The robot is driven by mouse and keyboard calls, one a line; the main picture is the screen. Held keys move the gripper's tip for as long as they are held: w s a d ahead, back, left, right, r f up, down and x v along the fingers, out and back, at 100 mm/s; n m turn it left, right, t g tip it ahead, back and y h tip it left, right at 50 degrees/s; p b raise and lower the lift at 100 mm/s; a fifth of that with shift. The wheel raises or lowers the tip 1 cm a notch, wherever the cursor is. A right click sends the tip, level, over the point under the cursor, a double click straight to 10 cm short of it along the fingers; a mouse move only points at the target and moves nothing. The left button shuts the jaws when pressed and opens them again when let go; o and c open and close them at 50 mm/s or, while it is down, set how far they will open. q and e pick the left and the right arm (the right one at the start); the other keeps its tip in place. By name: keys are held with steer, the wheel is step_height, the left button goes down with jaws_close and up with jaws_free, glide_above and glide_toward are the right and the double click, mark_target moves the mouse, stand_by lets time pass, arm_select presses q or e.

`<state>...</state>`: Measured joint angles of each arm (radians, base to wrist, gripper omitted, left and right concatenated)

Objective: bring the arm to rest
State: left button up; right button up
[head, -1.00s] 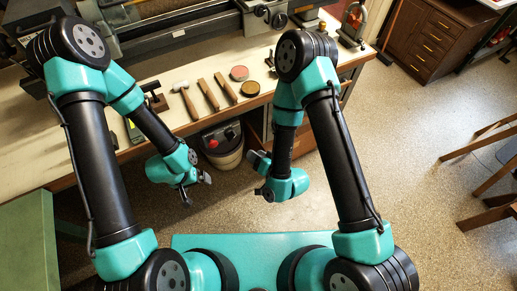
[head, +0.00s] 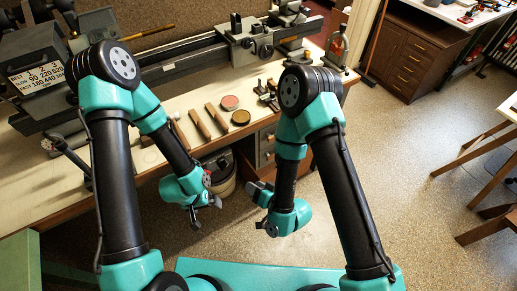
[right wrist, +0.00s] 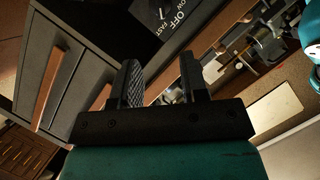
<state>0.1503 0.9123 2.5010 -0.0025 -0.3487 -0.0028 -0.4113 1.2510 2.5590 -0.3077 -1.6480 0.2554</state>
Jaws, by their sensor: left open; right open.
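My left gripper (head: 204,211) hangs in front of the workbench edge in the head view. Its jaws are open, with nothing between them. My right gripper (head: 261,208) hangs to its right, over the floor in front of the bench, also open and empty. In the right wrist view the two dark fingers of the right gripper (right wrist: 161,85) stand apart with an empty gap. Both arms are bent, with their elbows high and their forearms hanging down. Neither gripper touches anything that I can see.
A drawer cabinet (head: 415,50) and wooden table legs (head: 475,150) are at right. The floor between is open.

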steer(key=s+d+f+m+g+h, duration=0.1)
steer(key=d+f+g+h, duration=0.1)
steer(key=d, duration=0.7)
steer(key=s+d+f+m+g+h, duration=0.1)
steer(key=s+d+f+g+h, duration=0.1)
steer(key=d, duration=0.7)
steer(key=s+d+f+m+g+h, duration=0.1)
steer(key=s+d+f+g+h, duration=0.1)
steer(key=d, duration=0.6)
steer(key=shift+s+d+f+g+h, duration=0.15)
steer(key=shift+d+f+g+h, duration=0.25)
steer(key=shift+f+g+h, duration=0.55)
steer(key=shift+r+g, duration=0.25)
steer(key=shift+r, duration=0.1)
